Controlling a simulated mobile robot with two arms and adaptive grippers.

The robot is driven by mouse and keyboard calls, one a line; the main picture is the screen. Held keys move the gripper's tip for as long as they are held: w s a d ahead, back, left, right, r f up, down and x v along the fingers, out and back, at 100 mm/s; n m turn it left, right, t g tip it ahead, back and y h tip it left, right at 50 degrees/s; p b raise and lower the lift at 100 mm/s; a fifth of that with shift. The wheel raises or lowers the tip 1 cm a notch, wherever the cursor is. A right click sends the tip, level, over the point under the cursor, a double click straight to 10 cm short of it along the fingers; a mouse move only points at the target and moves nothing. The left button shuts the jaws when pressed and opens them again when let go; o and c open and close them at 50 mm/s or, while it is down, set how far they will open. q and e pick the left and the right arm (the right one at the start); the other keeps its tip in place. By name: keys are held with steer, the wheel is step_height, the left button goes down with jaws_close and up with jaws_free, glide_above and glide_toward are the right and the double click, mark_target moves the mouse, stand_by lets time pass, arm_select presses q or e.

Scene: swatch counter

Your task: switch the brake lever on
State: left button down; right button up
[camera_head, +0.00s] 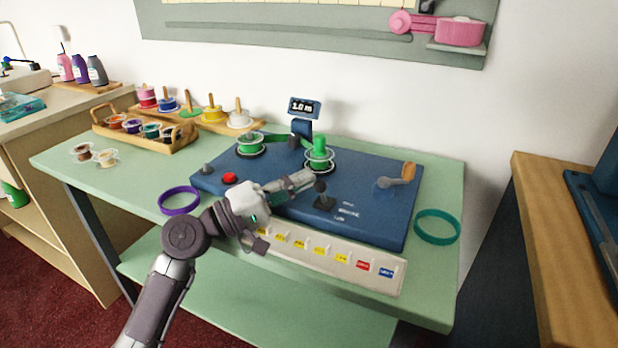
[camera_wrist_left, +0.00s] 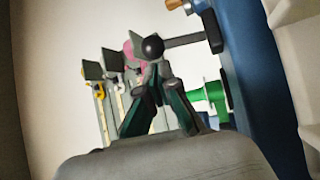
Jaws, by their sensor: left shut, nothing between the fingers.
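The brake lever (camera_head: 320,187) is a short black stick with a round knob on a dark base, set in the blue machine panel (camera_head: 378,222) beside small white lettering. My left gripper (camera_head: 312,178) reaches over the panel from the left, with its fingertips right beside the knob. In the left wrist view the black ball knob (camera_wrist_left: 152,47) shows just at the tips of the fingers (camera_wrist_left: 152,72). The fingers are shut and empty. I cannot tell whether they touch the knob. My right gripper is not in view.
A green spool (camera_head: 319,155) and a small display (camera_head: 304,108) stand behind the lever. A crank with an orange handle (camera_head: 408,171) is to the right. A red button (camera_head: 229,178) is at the panel's left. Purple (camera_head: 180,201) and teal (camera_head: 437,226) rings lie on the green table.

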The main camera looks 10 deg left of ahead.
arm_select(q)
steer(key=v, duration=1)
steer(key=shift+s+a, duration=0.15)
steer(key=shift+s, duration=0.1)
steer(key=shift+f, duration=0.1)
